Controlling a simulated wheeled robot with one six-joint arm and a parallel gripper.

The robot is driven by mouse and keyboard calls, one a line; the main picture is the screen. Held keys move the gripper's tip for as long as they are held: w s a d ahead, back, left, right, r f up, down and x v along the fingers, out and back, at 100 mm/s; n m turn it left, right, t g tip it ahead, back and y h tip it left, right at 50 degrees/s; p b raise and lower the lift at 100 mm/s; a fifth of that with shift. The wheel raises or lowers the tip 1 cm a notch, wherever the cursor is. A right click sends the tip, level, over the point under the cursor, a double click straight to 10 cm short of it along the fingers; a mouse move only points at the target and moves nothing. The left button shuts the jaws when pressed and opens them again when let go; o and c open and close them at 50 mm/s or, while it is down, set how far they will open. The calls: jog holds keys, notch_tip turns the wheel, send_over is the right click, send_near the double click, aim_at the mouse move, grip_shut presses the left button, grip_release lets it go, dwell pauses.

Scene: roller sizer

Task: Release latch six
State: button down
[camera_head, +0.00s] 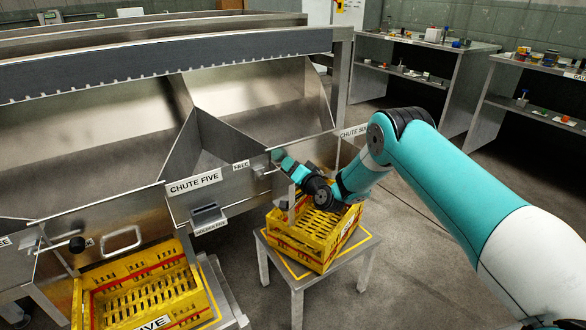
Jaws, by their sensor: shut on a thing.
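A small metal latch (262,172) sits on the front panel of the sizer, right of a small white label (241,165). My gripper (277,160) reaches the panel beside the yellow crate and is shut on the latch, as best I can see; its fingertips are small and partly hidden. The number of this latch cannot be read. The label "CHUTE FIVE" (194,184) is on the panel to the left. Another chute label (354,132), partly hidden by my arm, is to the right.
A yellow crate (292,241) stands on a small metal table (337,257) under my gripper. Another yellow crate (155,299) is at the lower left, below a black-knobbed lever (75,244) and a handle (122,239). Shelving benches (415,82) stand at the back right. The grey floor between is clear.

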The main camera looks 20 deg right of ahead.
aim_at(282, 149)
jog(key=shift+d+f, duration=0.15)
jog(key=r+n, duration=0.2)
jog(key=n, duration=0.1)
jog(key=shift+s+a+r, duration=0.1)
jog(key=shift+a+r, duration=0.1)
jog(key=r+n, duration=0.1)
jog(key=r+n+b, duration=0.1)
jog(key=shift+s+a+n, duration=0.15)
jog(key=shift+a+n, duration=0.25)
jog(key=shift+s+a+r+n+b, duration=0.15)
jog(key=shift+a+r+n+b, duration=0.3)
jog(key=shift+n, duration=0.45)
jog(key=r+n, duration=0.1)
jog(key=a+r+n+b, duration=0.1)
jog(key=shift+s+a+n, duration=0.2)
jog(key=shift+s+n, duration=0.05)
jog(key=shift+n, duration=0.05)
jog(key=s+a+r+n+b, duration=0.1)
jog(key=a+r+n+b, duration=0.1)
jog(key=a+n, duration=0.4)
jog(key=shift+s+n+b, duration=0.4)
jog(key=shift+n+b, duration=0.45)
jog(key=shift+n, duration=0.15)
jog(key=shift+r, duration=0.2)
